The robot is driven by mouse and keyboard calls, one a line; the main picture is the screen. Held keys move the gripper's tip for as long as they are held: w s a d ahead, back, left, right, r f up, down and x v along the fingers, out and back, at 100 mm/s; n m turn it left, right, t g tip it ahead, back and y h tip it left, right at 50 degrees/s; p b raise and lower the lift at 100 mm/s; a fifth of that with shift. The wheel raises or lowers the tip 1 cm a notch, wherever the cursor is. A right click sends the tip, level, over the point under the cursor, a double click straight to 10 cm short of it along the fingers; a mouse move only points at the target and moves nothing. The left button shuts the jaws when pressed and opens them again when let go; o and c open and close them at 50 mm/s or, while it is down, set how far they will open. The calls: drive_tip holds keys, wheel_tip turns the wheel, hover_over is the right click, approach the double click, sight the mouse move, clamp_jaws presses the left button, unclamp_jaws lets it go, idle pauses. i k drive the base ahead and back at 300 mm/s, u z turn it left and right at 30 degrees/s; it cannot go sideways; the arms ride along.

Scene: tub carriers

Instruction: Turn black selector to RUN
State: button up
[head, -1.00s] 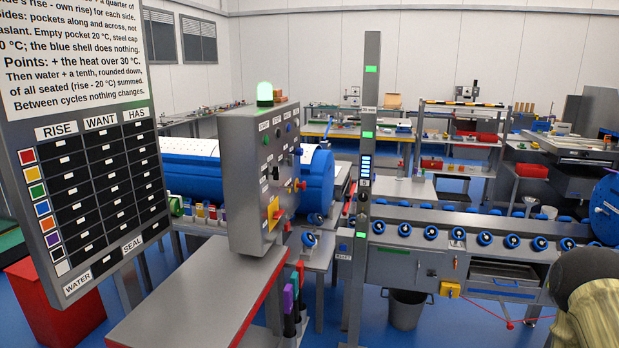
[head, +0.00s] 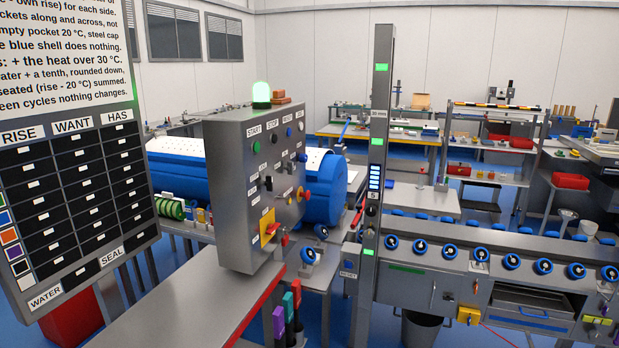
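The grey control box (head: 232,200) stands left of centre with its labelled button face turned to the right, seen at a slant. A black selector knob (head: 267,183) sits on the left part of that face, below the green START button (head: 256,147). Another dark knob (head: 301,157) sits near the face's right edge. The small labels beside the knobs are too small to read, so I cannot tell which position is RUN or where the selector points. My gripper is not in view.
A grey bench with a red edge (head: 185,310) lies in front of the box. A large board (head: 60,190) fills the left. A yellow plate with a red switch (head: 269,230) is low on the box.

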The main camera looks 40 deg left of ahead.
sight(268, 183)
drive_tip(key=u, duration=0.15)
drive_tip(key=i, duration=0.6)
drive_tip(key=u, duration=0.9)
drive_tip(key=i, duration=0.4)
drive_tip(key=u, duration=0.45)
